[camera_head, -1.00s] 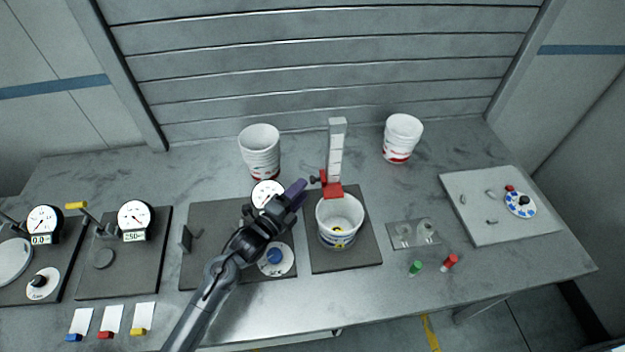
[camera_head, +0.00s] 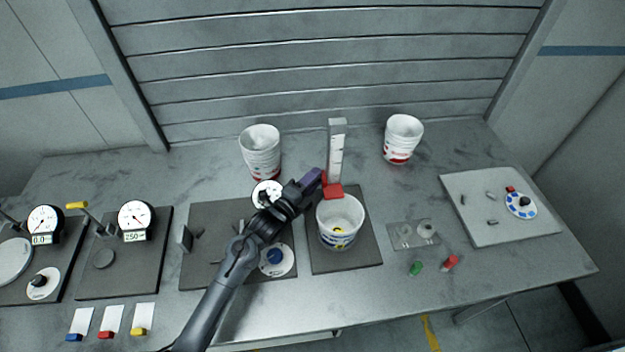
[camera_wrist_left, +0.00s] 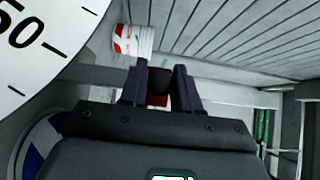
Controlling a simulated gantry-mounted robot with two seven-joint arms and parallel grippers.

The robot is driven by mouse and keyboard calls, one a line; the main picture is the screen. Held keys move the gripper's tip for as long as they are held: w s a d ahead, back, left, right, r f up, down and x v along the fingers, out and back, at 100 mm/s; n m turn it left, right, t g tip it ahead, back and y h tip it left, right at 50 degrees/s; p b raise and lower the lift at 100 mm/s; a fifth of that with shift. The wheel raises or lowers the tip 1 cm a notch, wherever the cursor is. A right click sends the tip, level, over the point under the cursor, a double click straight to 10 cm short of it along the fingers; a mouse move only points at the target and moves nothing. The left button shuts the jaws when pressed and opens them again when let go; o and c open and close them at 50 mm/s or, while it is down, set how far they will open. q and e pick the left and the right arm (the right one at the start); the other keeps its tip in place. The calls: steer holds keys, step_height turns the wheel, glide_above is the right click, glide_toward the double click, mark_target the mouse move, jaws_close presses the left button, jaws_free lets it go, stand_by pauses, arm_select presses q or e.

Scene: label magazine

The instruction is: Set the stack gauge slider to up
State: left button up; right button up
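The stack gauge (camera_head: 337,150) is a pale upright post with a scale, standing on a dark plate. Its red slider (camera_head: 332,191) sits low on the post, near the foot. My left gripper (camera_head: 318,181) has its purple fingertips at the left side of the slider. The fingers stand apart and the knob fills most of the gap. I cannot tell whether they press on it. My right gripper is not in view.
A white tub (camera_head: 340,222) stands right in front of the gauge. Cup stacks stand behind left (camera_head: 261,152) and behind right (camera_head: 402,139). A dial (camera_head: 267,193) and a blue knob (camera_head: 275,256) lie close to my left arm.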

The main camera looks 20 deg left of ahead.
arm_select(q)
jaws_close()
step_height(320, 180, up, 19)
steer(key=p, duration=1.2)
steer(key=o, duration=0.5)
jaws_free()
steer(key=shift+s+f, duration=0.15)
